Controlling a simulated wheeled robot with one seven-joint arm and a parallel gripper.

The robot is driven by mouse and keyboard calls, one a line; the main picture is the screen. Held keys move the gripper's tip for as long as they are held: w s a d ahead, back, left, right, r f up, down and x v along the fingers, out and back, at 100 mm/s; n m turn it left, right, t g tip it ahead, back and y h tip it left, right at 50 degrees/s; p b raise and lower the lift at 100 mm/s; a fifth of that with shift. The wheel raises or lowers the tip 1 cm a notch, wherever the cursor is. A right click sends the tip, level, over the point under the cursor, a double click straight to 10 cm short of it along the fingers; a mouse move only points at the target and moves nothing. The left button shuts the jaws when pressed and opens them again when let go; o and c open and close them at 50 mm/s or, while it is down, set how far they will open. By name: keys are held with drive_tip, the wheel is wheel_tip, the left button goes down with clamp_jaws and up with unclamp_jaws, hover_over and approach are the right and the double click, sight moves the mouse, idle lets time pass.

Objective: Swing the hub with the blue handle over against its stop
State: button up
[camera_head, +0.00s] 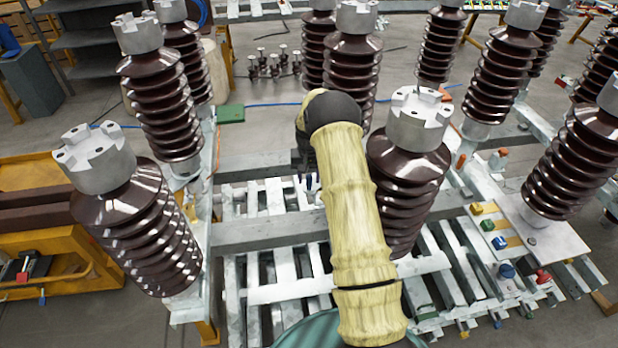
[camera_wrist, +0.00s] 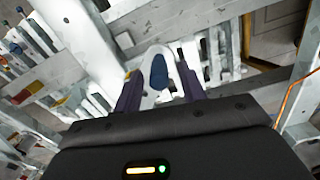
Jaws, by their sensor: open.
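The blue handle (camera_wrist: 159,74) shows in the wrist view as a rounded blue grip on a pale grey-white hub (camera_wrist: 148,99). My gripper (camera_wrist: 157,68) is open, with one dark finger on each side of the handle in that view. Gaps show between the handle and both fingers. I cannot tell how deep the handle sits between them. In the head view my gripper (camera_head: 309,181) points down over the slatted metal frame, partly behind my arm. I cannot make out the hub or its stop there.
Ribbed brown insulators with metal caps (camera_head: 93,157) stand on several sides, one (camera_head: 418,120) close right of my arm. Pale metal beams (camera_head: 262,234) lie below. An orange cable (camera_wrist: 288,103) runs at the wrist view's right.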

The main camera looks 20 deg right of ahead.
drive_tip(key=shift+f, duration=0.85)
